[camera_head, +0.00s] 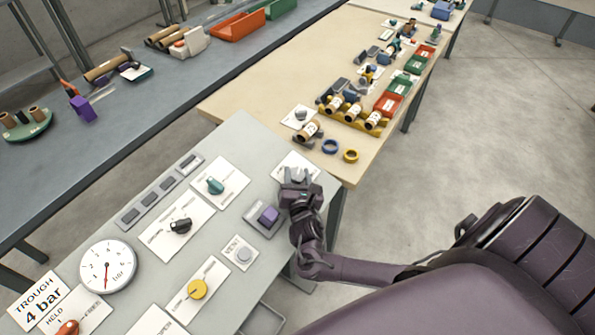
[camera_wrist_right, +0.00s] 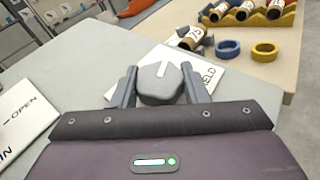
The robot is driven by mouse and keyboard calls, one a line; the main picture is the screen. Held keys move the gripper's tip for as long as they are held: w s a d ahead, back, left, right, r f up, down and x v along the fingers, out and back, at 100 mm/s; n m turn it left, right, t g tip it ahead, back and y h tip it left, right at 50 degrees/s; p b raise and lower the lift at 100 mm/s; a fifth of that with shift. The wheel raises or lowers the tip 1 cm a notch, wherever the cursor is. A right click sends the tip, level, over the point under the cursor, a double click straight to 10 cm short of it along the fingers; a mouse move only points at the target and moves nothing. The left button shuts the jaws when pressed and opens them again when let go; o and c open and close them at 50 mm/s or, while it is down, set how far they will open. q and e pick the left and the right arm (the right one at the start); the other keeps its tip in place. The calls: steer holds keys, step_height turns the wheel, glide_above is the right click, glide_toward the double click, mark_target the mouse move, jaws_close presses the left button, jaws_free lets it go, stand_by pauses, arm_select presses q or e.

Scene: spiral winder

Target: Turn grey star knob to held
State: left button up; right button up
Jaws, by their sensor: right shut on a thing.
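The grey star knob (camera_wrist_right: 160,84) sits between the two fingers of my right gripper (camera_wrist_right: 162,88) in the right wrist view. A pale pointer mark shows on its top, and a white label plate (camera_wrist_right: 200,62) behind it shows the end of a word, "LD". In the head view my right gripper (camera_head: 299,178) covers most of the knob at the far right corner of the grey panel, with its white plate (camera_head: 290,162) partly visible. The right gripper is shut on the knob. My left gripper is not in view.
Beyond is a wooden table (camera_head: 255,95) with rolls and rings.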

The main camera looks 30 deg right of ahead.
mark_target(297, 174)
steer(key=shift+m+g+h, duration=0.4)
steer(key=shift+m+h, duration=0.1)
steer(key=o, duration=1)
steer(key=shift+c, duration=0.2)
step_height(297, 174, up, 20)
